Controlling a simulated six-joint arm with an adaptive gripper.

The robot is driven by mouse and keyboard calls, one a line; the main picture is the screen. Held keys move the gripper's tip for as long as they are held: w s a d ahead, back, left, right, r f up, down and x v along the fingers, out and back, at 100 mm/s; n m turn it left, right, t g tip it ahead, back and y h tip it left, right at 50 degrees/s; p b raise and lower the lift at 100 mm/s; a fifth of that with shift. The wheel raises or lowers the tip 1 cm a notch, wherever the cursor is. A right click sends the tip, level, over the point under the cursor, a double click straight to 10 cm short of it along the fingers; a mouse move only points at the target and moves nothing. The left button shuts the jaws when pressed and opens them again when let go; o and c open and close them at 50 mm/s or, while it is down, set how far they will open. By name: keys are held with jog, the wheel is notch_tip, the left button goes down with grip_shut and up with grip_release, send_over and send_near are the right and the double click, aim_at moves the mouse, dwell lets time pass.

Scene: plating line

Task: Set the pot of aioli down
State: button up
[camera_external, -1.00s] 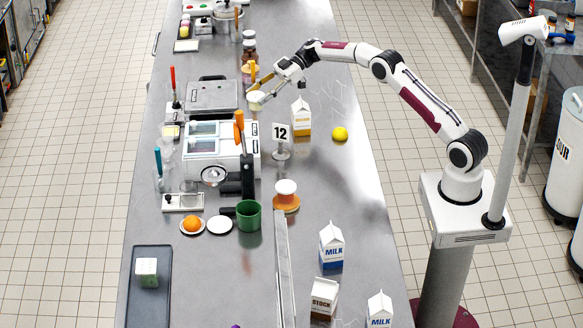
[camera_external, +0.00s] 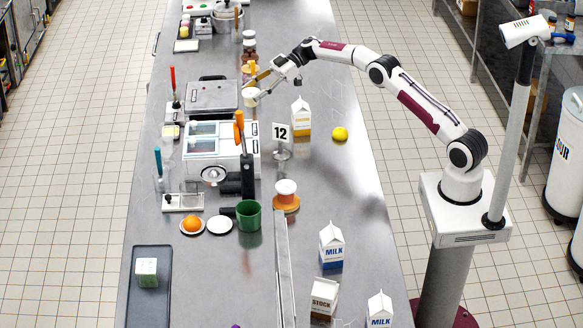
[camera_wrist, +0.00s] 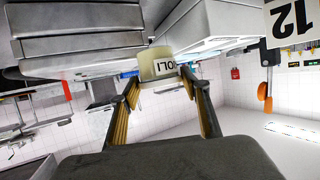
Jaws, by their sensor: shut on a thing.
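The pot of aioli (camera_external: 250,97) is a small cream tub. In the wrist view the pot (camera_wrist: 156,64) sits between my fingertips with the letters "OLI" on its label upside down in the picture. My gripper (camera_external: 259,88) is shut on the pot, reaching in from the right. In the outside view the pot looks about upright, beside the right edge of the grey press-like appliance (camera_external: 212,97). I cannot tell whether its base touches the counter.
The "12" table sign (camera_external: 280,134), a yellow-and-white carton (camera_external: 301,118) and a lemon (camera_external: 340,134) stand to the right and nearer. A white machine (camera_external: 203,165) is in front. Jars (camera_external: 249,50) stand behind. Counter right of the carton is mostly clear.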

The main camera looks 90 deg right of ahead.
jog(key=shift+w+d+f+m+t+h, duration=0.3)
jog(key=shift+w+d+m, duration=0.1)
jog(key=shift+d, duration=0.4)
jog(key=shift+s+d+r+m+t+h, duration=0.5)
jog(key=shift+s+d+r+m+h, duration=1.1)
jog(key=shift+s+d+m+h, duration=1.25)
jog(key=s+a+m+g+h, duration=0.1)
jog(key=s+a+m+h, duration=0.1)
jog(key=s+m+h, duration=0.5)
jog(key=s+a+g+h, duration=0.1)
jog(key=s+a, duration=0.3)
jog(key=s, duration=0.4)
jog(key=s+a+g, duration=0.1)
jog(key=s+a, duration=0.3)
jog(key=s, duration=0.3)
jog(key=s+a+r, duration=0.5)
jog(key=r, duration=0.1)
jog(key=shift+s+a+r+h, duration=0.25)
jog(key=shift+s+r+h, duration=0.1)
jog(key=shift+h, duration=0.1)
